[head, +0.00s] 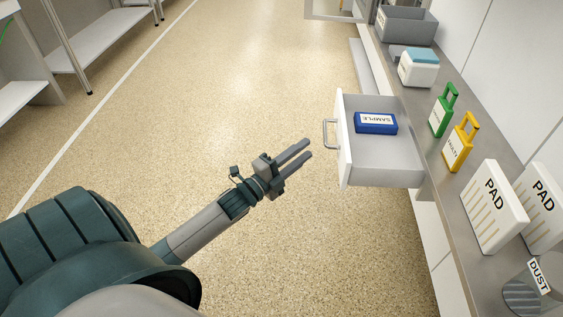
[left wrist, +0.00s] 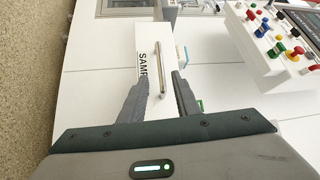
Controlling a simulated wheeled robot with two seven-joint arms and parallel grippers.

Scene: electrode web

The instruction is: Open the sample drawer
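The sample drawer (head: 400,168) is pulled out from the cabinet on the right in the head view, and its inside shows. A blue box labelled SAMPLE (head: 376,123) lies in it. The drawer's handle (head: 327,134) is on its white front; the left wrist view shows the handle (left wrist: 160,68) beyond the fingertips, beside the drawer front's label (left wrist: 143,66). My left gripper (head: 304,151) is open and empty, a little to the left of the handle and apart from it. It also shows in the left wrist view (left wrist: 162,78). My right gripper is not in view.
The grey counter holds a grey bin (head: 405,27), a white box with a blue lid (head: 418,70), green (head: 440,115) and yellow (head: 459,146) tags, pads (head: 494,207) and a DUST jar (head: 524,297). A control panel (left wrist: 275,38) shows in the left wrist view. The floor left of the drawer is clear.

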